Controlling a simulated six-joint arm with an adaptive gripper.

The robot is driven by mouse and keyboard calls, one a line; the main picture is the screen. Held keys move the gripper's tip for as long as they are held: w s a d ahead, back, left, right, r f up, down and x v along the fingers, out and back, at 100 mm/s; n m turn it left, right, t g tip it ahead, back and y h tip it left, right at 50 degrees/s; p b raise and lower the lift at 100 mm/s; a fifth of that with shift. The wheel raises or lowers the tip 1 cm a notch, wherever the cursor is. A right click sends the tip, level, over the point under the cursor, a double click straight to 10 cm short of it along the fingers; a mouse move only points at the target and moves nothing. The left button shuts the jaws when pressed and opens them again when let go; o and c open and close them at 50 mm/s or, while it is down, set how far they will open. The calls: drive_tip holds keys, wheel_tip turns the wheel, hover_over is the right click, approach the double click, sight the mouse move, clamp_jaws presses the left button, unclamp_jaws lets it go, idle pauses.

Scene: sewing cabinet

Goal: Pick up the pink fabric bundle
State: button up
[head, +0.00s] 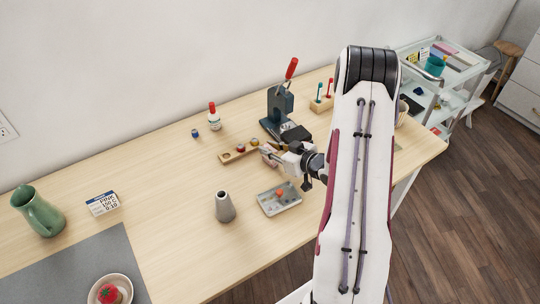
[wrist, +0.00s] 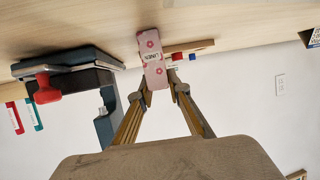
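The pink fabric bundle (wrist: 151,57) has a floral print and a white label reading LINEN. It sits between the fingertips of my gripper (wrist: 158,76) in the wrist view, and both fingers look to press on its sides. In the head view my gripper (head: 272,151) is low over the middle of the table, with a bit of the pink bundle (head: 268,157) showing at its tips. The arm and fingers hide much of it there. I cannot tell whether the bundle touches the table.
A wooden holder with small spools (head: 231,156) is just left of my gripper. A press with a red handle (head: 279,103) stands behind.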

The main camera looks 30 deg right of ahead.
drive_tip(key=shift+r, duration=0.1)
idle(0.3)
drive_tip(key=shift+r, duration=4.95)
drive_tip(key=shift+a, duration=0.1)
